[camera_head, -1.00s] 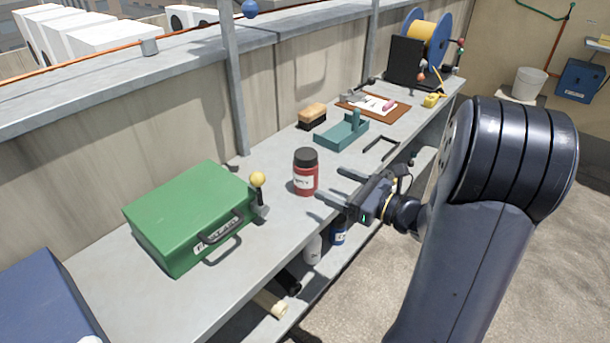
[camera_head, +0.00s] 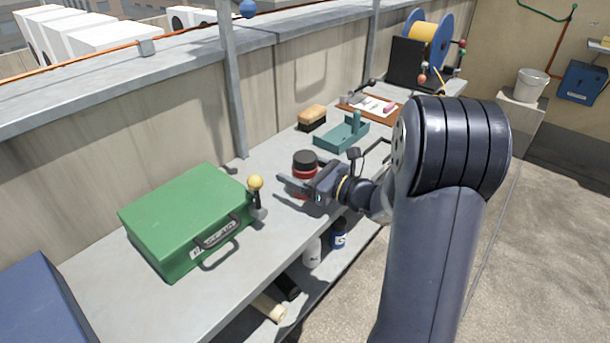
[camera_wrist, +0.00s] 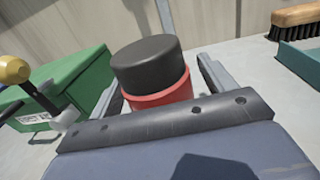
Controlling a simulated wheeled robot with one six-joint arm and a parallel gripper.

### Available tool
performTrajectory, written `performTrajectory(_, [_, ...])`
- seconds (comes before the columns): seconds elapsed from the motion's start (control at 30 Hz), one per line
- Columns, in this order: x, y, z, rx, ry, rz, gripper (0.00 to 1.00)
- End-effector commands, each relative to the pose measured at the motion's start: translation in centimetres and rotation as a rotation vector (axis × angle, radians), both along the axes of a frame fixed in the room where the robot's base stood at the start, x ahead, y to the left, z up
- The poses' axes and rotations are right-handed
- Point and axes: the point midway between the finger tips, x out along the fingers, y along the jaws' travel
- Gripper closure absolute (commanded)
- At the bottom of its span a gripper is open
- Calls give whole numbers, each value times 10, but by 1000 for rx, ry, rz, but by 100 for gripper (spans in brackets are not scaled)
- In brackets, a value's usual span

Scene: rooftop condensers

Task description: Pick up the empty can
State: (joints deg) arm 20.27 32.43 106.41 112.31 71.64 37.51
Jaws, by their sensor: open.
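A red jar or can with a black lid (camera_head: 305,160) stands upright on the grey bench; its lower part is partly hidden by my gripper (camera_head: 298,175). In the wrist view the red container (camera_wrist: 158,80) stands between my two open fingers, one on each side. I cannot tell whether the fingers touch it. Its label is hidden from view now, and I cannot tell whether it is empty.
A green case (camera_head: 185,215) with a handle lies to the left, with a yellow-knobbed lever (camera_head: 256,184) at its corner. A teal tray (camera_head: 340,135) and a brush (camera_head: 312,117) are behind. Bottles (camera_head: 338,235) stand on the lower shelf.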

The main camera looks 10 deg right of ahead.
Motion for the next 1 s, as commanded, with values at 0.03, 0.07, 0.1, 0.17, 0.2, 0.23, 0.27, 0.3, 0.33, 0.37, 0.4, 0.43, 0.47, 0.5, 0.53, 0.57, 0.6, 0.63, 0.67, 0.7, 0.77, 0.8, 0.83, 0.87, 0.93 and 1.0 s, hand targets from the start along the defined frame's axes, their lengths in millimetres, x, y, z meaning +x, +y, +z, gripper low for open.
performTrajectory(0.03, [3,3,0,0,0,1,21])
performTrajectory(0.07, [3,3,0,1,1,1,21])
performTrajectory(0.1, [4,4,0,1,1,0,21])
performTrajectory(0.17, [4,4,0,1,1,0,21])
performTrajectory(0.2, [4,4,0,1,1,0,21])
performTrajectory(0.23, [4,4,0,1,1,0,21])
performTrajectory(0.27, [4,4,0,1,1,0,21])
performTrajectory(0.3, [4,4,0,1,1,0,22])
performTrajectory(0.33, [4,3,0,1,1,0,25])
performTrajectory(0.37, [4,3,0,1,1,0,27])
performTrajectory(0.4, [4,3,0,1,1,0,30])
performTrajectory(0.43, [4,3,0,1,1,0,33])
performTrajectory(0.47, [4,3,0,1,1,0,35])
performTrajectory(0.5, [4,3,0,1,1,0,39])
performTrajectory(0.53, [4,3,0,0,0,0,41])
performTrajectory(0.57, [4,3,0,0,0,0,44])
performTrajectory(0.6, [4,3,0,0,0,0,47])
performTrajectory(0.63, [4,3,0,0,0,0,49])
performTrajectory(0.67, [4,3,0,0,0,0,52])
performTrajectory(0.7, [4,3,0,0,0,0,55])
performTrajectory(0.77, [4,3,0,0,0,0,60])
performTrajectory(0.8, [4,3,0,0,0,0,63])
performTrajectory(0.83, [4,3,0,0,0,0,66])
performTrajectory(0.87, [4,3,0,0,0,0,68])
performTrajectory(0.93, [4,3,0,1,-1,0,70])
performTrajectory(1.0, [4,3,0,1,-1,0,70])
